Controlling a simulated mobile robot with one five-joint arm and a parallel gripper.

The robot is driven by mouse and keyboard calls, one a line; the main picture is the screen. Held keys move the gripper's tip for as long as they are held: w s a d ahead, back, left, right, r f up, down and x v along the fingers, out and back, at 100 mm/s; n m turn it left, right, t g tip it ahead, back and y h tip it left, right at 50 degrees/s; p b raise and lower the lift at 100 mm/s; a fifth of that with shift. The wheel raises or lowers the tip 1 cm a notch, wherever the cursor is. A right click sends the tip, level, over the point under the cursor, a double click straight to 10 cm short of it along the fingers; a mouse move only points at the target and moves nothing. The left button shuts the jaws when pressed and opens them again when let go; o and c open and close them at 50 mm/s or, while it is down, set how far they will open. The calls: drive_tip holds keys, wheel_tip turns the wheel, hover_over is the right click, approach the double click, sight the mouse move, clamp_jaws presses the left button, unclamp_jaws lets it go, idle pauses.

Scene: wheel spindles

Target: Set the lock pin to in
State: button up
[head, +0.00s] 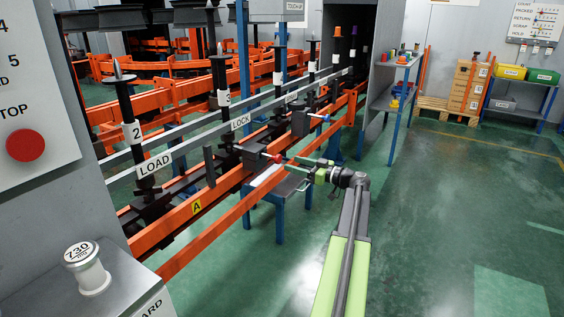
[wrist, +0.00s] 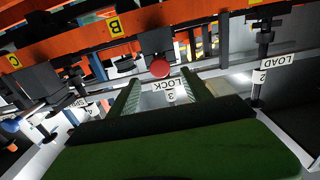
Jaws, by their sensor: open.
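The lock pin shows as a red round knob (head: 277,158) on a dark block (head: 252,155) at the orange rail, below the LOCK label (head: 240,122). In the wrist view the red knob (wrist: 159,68) is seen end-on, just beyond and between the finger ends. My gripper (head: 291,166) is open and empty, pointing left toward the knob, a short way from it in the head view. The wrist view shows both fingers of my gripper (wrist: 163,88) apart, with nothing between them. How far the pin sits in its block is hard to tell.
A blue knob (head: 327,118) on another block lies farther along the rail. Spindles numbered 2 (head: 137,132) and 3 (head: 223,98) stand behind the label strip. A blue-legged stand (head: 280,190) is below the rail. The green floor (head: 440,220) to the right is clear.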

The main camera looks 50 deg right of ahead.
drive_tip(key=s+d, duration=0.1)
drive_tip(key=s, duration=0.8)
drive_tip(key=shift+d, duration=0.25)
